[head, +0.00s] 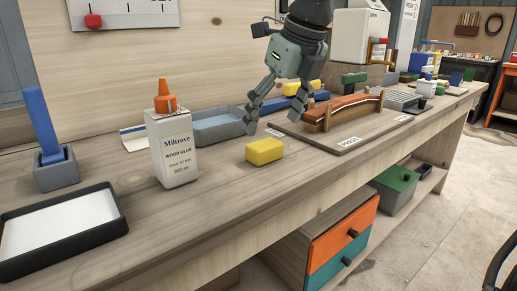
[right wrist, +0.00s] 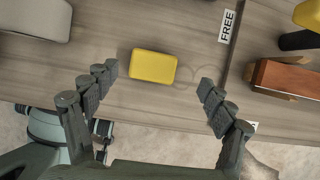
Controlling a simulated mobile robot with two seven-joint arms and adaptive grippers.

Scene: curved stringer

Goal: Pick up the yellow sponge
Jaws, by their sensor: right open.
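The yellow sponge (head: 264,151) lies flat on the wooden workbench near its front edge, in the middle of the head view. My right gripper (head: 283,117) hangs above the bench, a little behind and to the right of the sponge in the head view, with its fingers spread and nothing between them. In the right wrist view the sponge (right wrist: 153,66) lies ahead of the open right gripper (right wrist: 160,80), left of centre between the two fingers and apart from both.
A white wood-glue bottle (head: 172,150) with an orange cap stands left of the sponge. A blue-grey tray (head: 217,128) lies behind it. A board (head: 352,133) with a curved wooden piece (head: 340,112) is to the right. Bare bench lies in front of the sponge.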

